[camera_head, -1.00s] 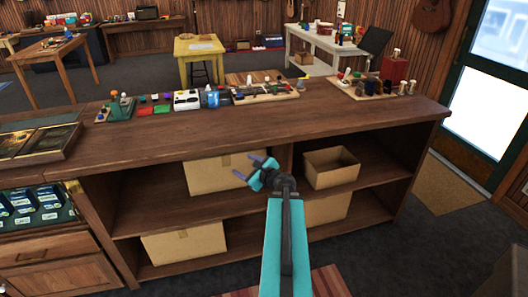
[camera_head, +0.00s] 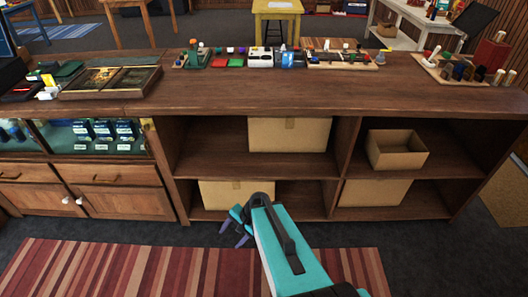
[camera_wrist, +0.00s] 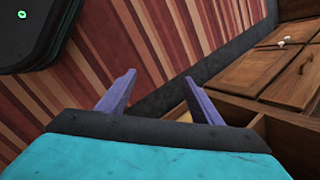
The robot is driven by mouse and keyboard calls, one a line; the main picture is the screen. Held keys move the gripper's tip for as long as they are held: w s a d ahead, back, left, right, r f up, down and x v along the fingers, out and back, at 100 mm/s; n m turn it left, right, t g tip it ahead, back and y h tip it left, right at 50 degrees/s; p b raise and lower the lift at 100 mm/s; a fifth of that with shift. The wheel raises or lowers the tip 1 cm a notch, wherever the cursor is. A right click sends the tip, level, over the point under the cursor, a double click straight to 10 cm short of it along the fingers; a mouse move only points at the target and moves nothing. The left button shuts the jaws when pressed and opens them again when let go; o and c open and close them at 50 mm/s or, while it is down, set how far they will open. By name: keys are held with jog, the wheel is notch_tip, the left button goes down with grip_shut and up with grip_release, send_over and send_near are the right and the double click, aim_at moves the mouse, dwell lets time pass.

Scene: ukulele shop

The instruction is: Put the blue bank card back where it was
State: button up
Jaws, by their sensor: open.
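I cannot make out a blue bank card for certain in either view. Small blue items (camera_head: 291,59) stand on the counter beside a white device (camera_head: 260,57), too small to tell whether a card is among them. My gripper (camera_head: 233,231) is low in front of the counter's lower shelf, apart from the counter top. The wrist view shows its two purple fingers (camera_wrist: 160,80) spread open with nothing between them, above the striped rug.
The long wooden counter (camera_head: 330,92) has open shelves with cardboard boxes (camera_head: 290,134). A display tray (camera_head: 110,80) lies at its left, above drawers. Several small goods line the back edge. The counter's front strip is clear. A striped rug (camera_head: 120,265) covers the floor.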

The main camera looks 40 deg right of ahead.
jog(key=s+a+f+n+g+h, duration=0.1)
jog(key=s+a+f+n+g, duration=0.1)
jog(key=s, duration=0.5)
jog(key=s+a+f+n+g+h, duration=0.2)
jog(key=s+a+f+n+g, duration=0.1)
jog(key=s+n, duration=0.4)
jog(key=s+a+f+n+g+h, duration=0.1)
jog(key=s+a+f+n+g, duration=0.2)
jog(key=s, duration=0.6)
notch_tip(320, 180, down, 2)
jog(key=shift+a+f+n+g+h, duration=0.15)
jog(key=shift+n+g+h, duration=0.25)
jog(key=shift+n, duration=0.7)
jog(key=shift+w, duration=0.1)
jog(key=c, duration=0.7)
jog(key=shift+c, duration=0.2)
